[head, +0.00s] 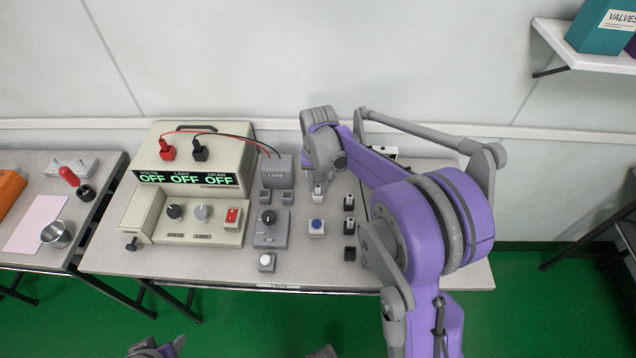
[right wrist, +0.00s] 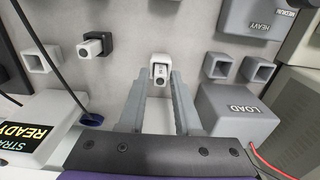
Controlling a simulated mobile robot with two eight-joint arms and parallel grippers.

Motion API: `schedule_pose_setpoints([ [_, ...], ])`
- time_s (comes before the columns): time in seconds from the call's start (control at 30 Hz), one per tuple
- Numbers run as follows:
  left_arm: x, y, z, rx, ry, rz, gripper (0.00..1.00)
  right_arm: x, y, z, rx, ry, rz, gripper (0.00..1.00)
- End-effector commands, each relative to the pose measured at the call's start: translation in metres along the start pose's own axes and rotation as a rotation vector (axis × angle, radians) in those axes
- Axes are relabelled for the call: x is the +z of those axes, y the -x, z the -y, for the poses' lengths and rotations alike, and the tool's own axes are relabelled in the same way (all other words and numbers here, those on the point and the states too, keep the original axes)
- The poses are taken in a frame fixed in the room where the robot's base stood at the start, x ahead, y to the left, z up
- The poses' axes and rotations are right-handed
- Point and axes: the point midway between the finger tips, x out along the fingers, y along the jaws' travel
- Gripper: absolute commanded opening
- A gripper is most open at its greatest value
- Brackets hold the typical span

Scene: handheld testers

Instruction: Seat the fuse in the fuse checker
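My right gripper (head: 318,184) reaches down over the middle of the bench in the head view. In the right wrist view its two fingers (right wrist: 162,82) stand a little apart. A small pale block with dark print, probably the fuse (right wrist: 161,71), shows at the fingertips, close to both. I cannot tell whether the fingers press on it, or whether it stands in a holder. No label clearly marks the fuse checker. Grey parts at the head view's bottom edge, probably my left gripper (head: 160,349), are mostly cut off.
A LOAD box (head: 277,172) and two square sockets (right wrist: 237,67) stand beside the right gripper. A blue-button block (head: 317,228), dial box (head: 271,230) and black-and-white parts (head: 349,226) lie in front. A meter unit (head: 190,184) reads OFF. A READY display (right wrist: 30,128) is partly visible.

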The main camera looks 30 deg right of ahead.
Motion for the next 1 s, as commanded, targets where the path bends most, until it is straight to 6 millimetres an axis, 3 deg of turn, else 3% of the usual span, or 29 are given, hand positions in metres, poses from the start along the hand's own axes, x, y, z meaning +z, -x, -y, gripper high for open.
schedule_pose_setpoints([
  [0.07,0.0,0.0,0.0,0.0,0.0,0.0,0.5,0.0,0.001,0.0,0.0,0.0,0.0,0.48],
  [0.47,-0.002,0.003,0.0,0.0,0.0,-0.001,0.5,0.0,0.009,0.0,0.0,0.0,0.0,0.48],
  [1.0,-0.008,0.011,0.0,0.0,0.0,-0.005,0.5,0.0,0.11,0.0,0.0,0.0,0.0,0.48],
])
